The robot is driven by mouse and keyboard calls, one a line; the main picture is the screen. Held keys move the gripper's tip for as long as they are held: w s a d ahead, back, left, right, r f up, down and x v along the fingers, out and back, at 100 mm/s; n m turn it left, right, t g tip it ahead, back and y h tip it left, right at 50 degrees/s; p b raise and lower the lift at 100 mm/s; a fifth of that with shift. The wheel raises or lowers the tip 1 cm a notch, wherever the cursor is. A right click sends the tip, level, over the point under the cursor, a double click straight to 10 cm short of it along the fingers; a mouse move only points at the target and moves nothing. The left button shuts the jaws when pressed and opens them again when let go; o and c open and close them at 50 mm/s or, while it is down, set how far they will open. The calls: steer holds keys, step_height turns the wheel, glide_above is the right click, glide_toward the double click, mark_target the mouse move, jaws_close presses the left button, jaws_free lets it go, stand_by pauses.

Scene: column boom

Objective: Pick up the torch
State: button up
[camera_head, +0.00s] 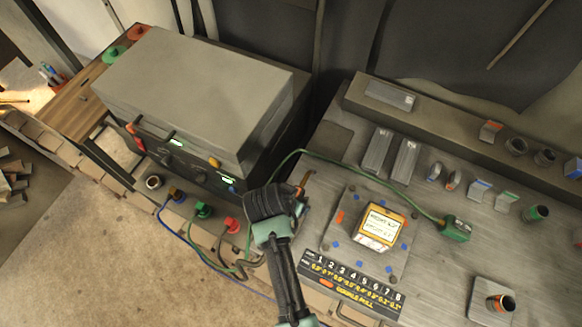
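My arm rises from the bottom centre, and its dark end with my gripper (299,204) is over the left edge of the grey metal table (330,138). The fingers are small and partly hidden, so I cannot tell if they are open or shut. A thin copper-coloured bent piece (304,182) shows just beyond the gripper. It may be the tip of the torch, but I cannot tell if it is held, touching or apart. No other thing is clearly a torch.
A yellow-edged box (380,227) sits on a plate right of my gripper. A green cable runs to a green block (456,229). A large grey machine (195,95) stands left. Small blocks and cylinders line the table's right side. A short cylinder (500,303) stands front right.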

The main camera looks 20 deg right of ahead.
steer(key=shift+d+f, duration=0.1)
steer(key=shift+f, duration=0.25)
jaws_close()
steer(key=shift+w, duration=0.1)
steer(key=shift+r, duration=0.1)
